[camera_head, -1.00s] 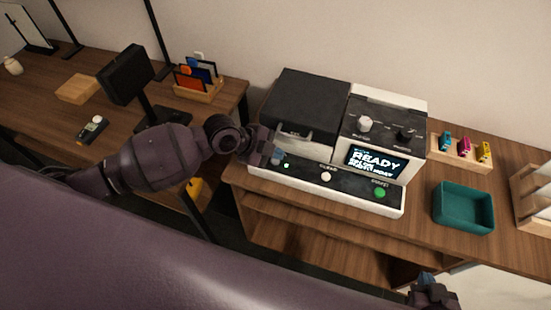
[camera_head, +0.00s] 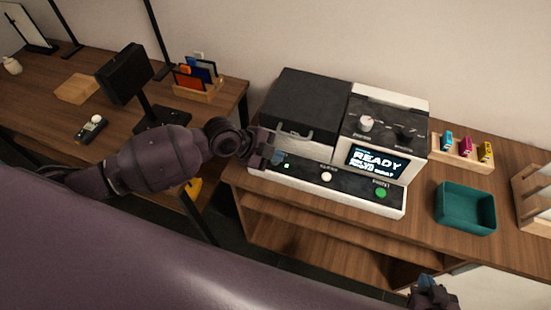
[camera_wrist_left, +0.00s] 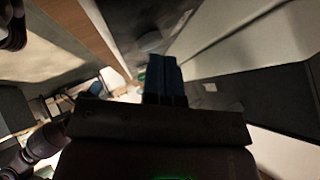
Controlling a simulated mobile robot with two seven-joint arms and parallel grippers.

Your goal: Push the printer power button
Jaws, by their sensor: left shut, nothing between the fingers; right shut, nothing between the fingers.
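The printer (camera_head: 308,104) is a black and white machine on a wooden table, with a lit screen (camera_head: 376,162) reading READY. Its front panel (camera_head: 350,188) carries a small lit green light (camera_head: 286,165), a white button (camera_head: 326,176) and a green button (camera_head: 381,192). My left gripper (camera_head: 277,157) is shut and empty at the panel's left end, beside the small light. It hides that corner, and no power button shows clearly; I cannot tell whether it touches one. Its blue fingers (camera_wrist_left: 163,78) are together in the left wrist view. My right gripper (camera_head: 429,282) is shut and empty at the lower right, away from the printer.
A teal tray (camera_head: 465,228) and a wooden holder (camera_head: 466,163) with small coloured pieces stand right of the printer. A wooden rack (camera_head: 531,205) is at the right edge. Another desk at the left holds a dark monitor (camera_head: 125,75) and a file holder (camera_head: 200,93).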

